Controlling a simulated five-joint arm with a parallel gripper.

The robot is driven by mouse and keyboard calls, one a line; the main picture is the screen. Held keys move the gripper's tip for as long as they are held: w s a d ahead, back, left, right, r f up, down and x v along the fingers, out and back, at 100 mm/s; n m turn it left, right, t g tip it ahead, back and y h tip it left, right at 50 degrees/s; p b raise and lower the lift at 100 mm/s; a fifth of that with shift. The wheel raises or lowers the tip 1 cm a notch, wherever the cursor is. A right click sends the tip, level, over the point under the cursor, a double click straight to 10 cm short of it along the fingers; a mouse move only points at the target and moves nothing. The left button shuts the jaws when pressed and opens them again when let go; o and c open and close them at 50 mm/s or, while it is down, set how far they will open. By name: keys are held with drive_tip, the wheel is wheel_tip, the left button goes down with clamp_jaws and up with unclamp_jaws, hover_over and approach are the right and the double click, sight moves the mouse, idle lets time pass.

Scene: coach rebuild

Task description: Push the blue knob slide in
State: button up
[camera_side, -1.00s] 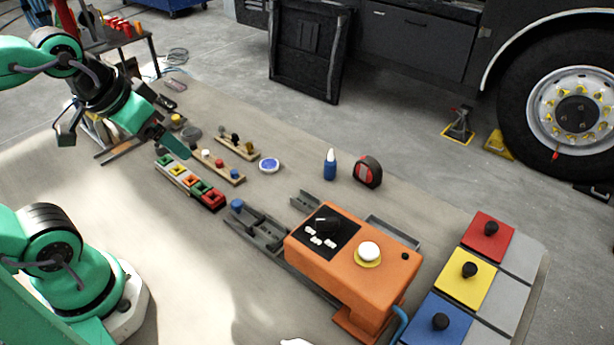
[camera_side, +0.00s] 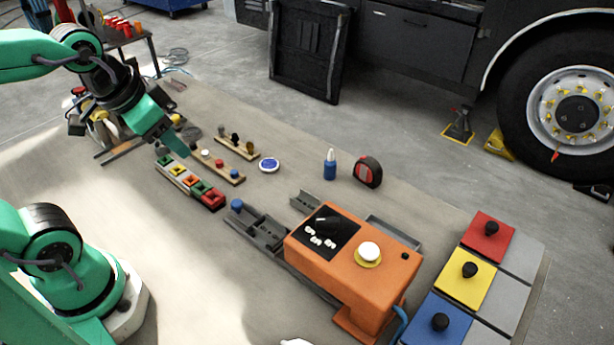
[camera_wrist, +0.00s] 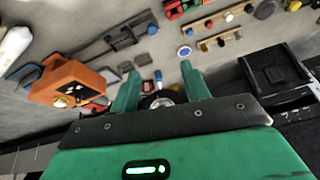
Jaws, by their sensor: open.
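The blue knob (camera_side: 237,204) stands at the left end of a long grey slide rail (camera_side: 270,233) that runs up to an orange box (camera_side: 350,278). In the wrist view the blue knob (camera_wrist: 152,29) is near the top centre, beyond the fingers, with the grey rail (camera_wrist: 120,40) to its left. My gripper (camera_wrist: 160,72) is open with nothing between its fingers. In the side view my gripper (camera_side: 176,145) hangs at upper left, over the far end of the coloured block strip, apart from the knob.
A strip of coloured square blocks (camera_side: 190,183) and two pegged wooden bars (camera_side: 218,166) lie near the gripper. A blue bottle (camera_side: 330,165) and a red-black tape measure (camera_side: 367,171) stand behind. Plates with black knobs (camera_side: 470,275) lie at right.

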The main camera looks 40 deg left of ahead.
drive_tip(key=w+f+m+g, duration=0.3)
drive_tip(key=w+f+m, duration=0.2)
drive_tip(key=m, duration=0.3)
drive_tip(key=m+g, duration=0.2)
drive_tip(key=m, duration=0.6)
hover_over(237, 203)
wheel_tip(237, 203, down, 8)
drive_tip(key=shift+a+r, duration=0.1)
drive_tip(key=shift+f, duration=3.95)
drive_tip(key=shift+c, duration=0.2)
clamp_jaws()
